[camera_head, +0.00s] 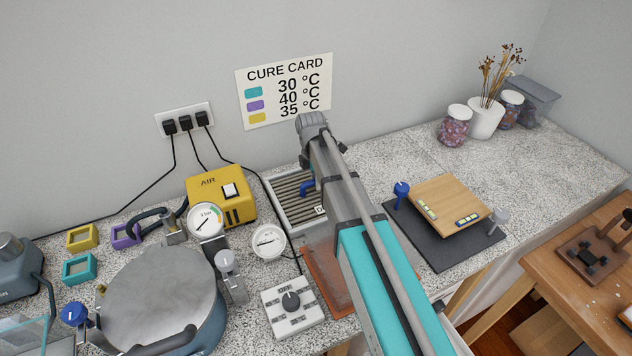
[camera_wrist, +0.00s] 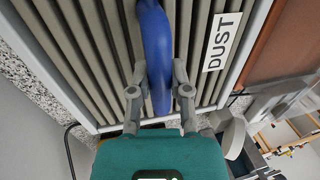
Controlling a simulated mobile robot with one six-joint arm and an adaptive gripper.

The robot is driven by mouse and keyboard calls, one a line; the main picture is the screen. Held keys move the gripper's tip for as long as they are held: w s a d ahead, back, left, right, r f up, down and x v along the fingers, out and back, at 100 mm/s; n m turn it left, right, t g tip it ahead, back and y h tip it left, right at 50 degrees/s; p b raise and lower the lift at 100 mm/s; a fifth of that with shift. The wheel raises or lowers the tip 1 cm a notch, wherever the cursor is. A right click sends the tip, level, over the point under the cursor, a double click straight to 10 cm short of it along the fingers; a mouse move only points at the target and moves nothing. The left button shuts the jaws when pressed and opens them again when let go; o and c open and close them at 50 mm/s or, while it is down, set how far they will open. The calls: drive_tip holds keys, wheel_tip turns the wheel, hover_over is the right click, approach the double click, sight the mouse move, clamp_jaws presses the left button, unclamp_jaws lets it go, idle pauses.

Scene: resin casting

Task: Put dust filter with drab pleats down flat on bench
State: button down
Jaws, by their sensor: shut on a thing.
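The dust filter (camera_head: 271,203) has a pale frame, drab grey-brown pleats and a blue handle (camera_head: 307,187). In the head view it lies level at the back of the bench (camera_head: 375,162), its right part hidden behind my arm. I cannot tell whether its underside touches the bench. In the wrist view its pleats (camera_wrist: 104,45) fill most of the picture, with a white DUST label (camera_wrist: 222,42). My gripper (camera_wrist: 159,90) is shut on the blue handle (camera_wrist: 154,35). In the head view my arm hides the gripper.
A yellow air pump (camera_head: 219,198) and a round gauge (camera_head: 268,242) stand left of the filter. A brown mat (camera_head: 327,283) lies in front of it. A dark plate with a wooden board (camera_head: 450,203) is to the right. Bare bench shows behind that board.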

drive_tip(key=shift+f+b, duration=0.3)
drive_tip(key=shift+c, duration=2.4)
unclamp_jaws()
drive_tip(key=shift+r, duration=0.2)
